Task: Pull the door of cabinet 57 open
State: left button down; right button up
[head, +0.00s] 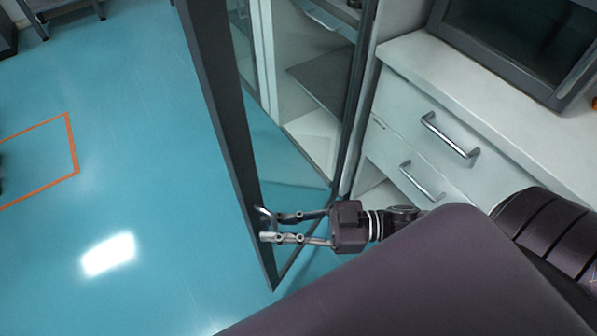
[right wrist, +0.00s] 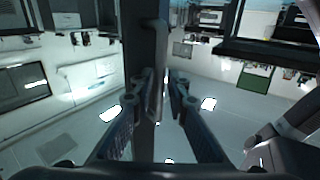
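The cabinet door (head: 222,120) is a tall glass panel in a dark frame. It stands swung out from the cabinet, over the blue floor. Its metal bar handle (head: 264,216) is on the outer edge of the frame. My right gripper (head: 272,228) is at this handle, its two fingers apart. In the right wrist view the handle (right wrist: 157,65) stands upright between the fingertips, and a gap shows beside it. Whether a finger touches it I cannot tell. The open cabinet's shelf (head: 325,85) shows through the glass. My left gripper is not in view.
A white drawer unit (head: 410,120) with metal handles stands right of the cabinet, with a dark boxy device (head: 520,45) on top. The floor (head: 120,160) left of the door is clear. An orange line (head: 72,145) is marked on it.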

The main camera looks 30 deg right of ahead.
jog(key=shift+d, duration=0.1)
jog(key=v, duration=1.2)
